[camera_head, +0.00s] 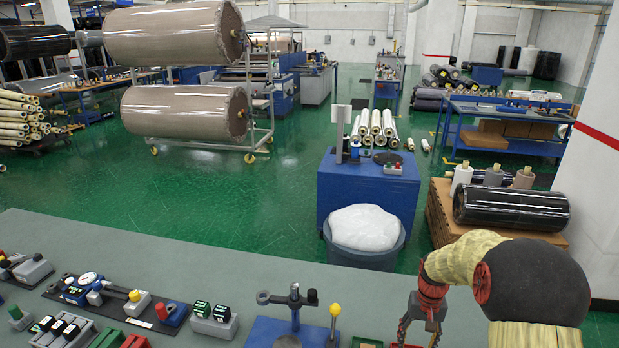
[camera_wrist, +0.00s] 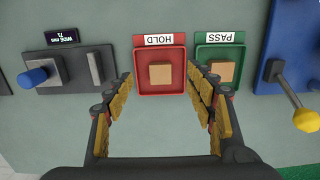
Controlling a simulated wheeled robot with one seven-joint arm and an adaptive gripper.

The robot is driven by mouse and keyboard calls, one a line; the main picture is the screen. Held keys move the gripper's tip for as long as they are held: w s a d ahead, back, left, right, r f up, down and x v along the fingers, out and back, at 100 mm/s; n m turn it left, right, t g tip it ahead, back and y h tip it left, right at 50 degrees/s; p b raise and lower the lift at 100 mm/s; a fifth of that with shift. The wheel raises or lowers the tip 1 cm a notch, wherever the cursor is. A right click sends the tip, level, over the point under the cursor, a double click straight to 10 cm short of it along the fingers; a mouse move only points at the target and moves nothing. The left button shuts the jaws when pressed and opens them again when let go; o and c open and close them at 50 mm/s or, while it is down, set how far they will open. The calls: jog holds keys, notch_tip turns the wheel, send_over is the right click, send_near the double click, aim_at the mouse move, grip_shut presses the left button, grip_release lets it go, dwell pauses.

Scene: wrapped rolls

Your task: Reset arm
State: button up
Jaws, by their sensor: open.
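My gripper (camera_head: 420,330) is at the lower right of the head view, low over the grey bench, with its tips cut off by the bottom edge. In the wrist view my gripper (camera_wrist: 167,95) is open, with its two padded fingers spread apart. Beyond and between the fingertips is a red tray labelled HOLD (camera_wrist: 140,85) with a tan block (camera_wrist: 160,75) in it. Nothing is between the finger pads themselves.
A green tray labelled PASS (camera_wrist: 236,56) with a tan block (camera_wrist: 222,70) sits beside the red one. A yellow-knobbed lever (camera_wrist: 305,119) stands at the right and a blue knob (camera_wrist: 32,77) at the left. The bench (camera_head: 200,265) holds several devices along its front.

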jog(key=s+a+r+n+t+b, duration=0.1)
jog(key=s+a+r+t+b, duration=0.1)
jog(key=s+a+r, duration=0.3)
jog(key=s+a+r+n+t+b, duration=0.1)
jog(key=s+a+r+t+b, duration=0.1)
jog(key=s+a+r, duration=0.3)
jog(key=s+a+r+n+t+b, duration=0.1)
jog(key=s+a+r, duration=0.4)
jog(key=s+r, duration=0.5)
jog(key=s+t+b, duration=0.1)
jog(key=s+b, duration=0.1)
jog(key=s, duration=0.3)
jog(key=shift+a, duration=0.35)
